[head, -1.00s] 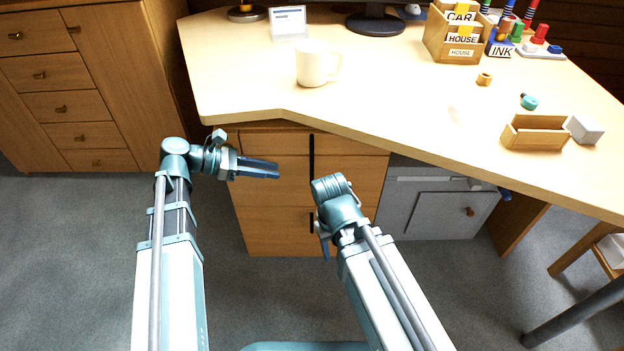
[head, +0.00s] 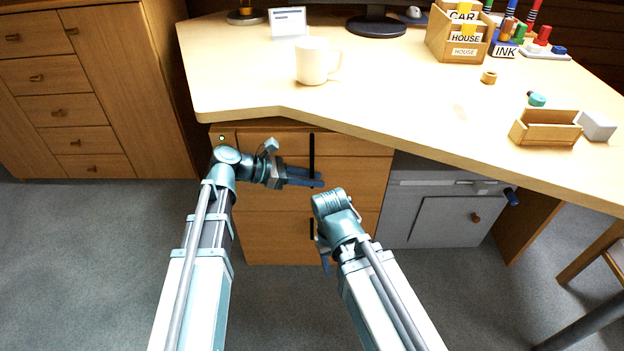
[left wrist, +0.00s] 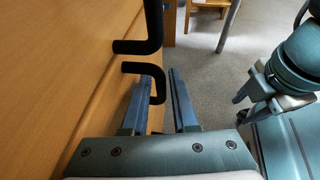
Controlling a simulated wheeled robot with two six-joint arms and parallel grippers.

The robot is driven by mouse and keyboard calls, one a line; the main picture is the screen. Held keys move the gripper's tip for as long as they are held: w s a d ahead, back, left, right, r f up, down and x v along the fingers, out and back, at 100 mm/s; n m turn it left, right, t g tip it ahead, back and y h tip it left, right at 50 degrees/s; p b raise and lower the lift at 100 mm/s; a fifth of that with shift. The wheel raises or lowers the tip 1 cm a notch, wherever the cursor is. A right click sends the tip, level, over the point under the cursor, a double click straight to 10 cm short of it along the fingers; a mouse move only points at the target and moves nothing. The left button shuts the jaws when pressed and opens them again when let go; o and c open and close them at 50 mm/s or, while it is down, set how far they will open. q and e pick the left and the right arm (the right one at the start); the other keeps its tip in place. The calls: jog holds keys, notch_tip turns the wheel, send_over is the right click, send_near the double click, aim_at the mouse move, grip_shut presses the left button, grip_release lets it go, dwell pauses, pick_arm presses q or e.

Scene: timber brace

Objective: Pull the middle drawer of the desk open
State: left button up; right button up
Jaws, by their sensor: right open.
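The desk's wooden drawer unit (head: 262,225) stands under the desktop, its drawers closed, with black upright handles. A handle line (head: 311,150) runs across the upper fronts; a separate lower handle (head: 311,229) is below. My left gripper (head: 321,180) is open at the lower end of the upper handle line. In the left wrist view, one bent black handle (left wrist: 158,85) lies between the open fingers in the picture; contact cannot be told. Another black handle (left wrist: 153,25) is just beyond it. My right gripper (head: 325,262) is open and empty, low in front of the unit.
The desktop (head: 400,100) overhangs the drawers and carries a white mug (head: 312,62) and an open wooden box (head: 546,130). A grey cabinet (head: 440,215) stands right of the drawers. A wooden cabinet (head: 110,100) is at the left. Carpet in front is clear.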

pick_arm(q)
grip_shut()
dwell(1.4)
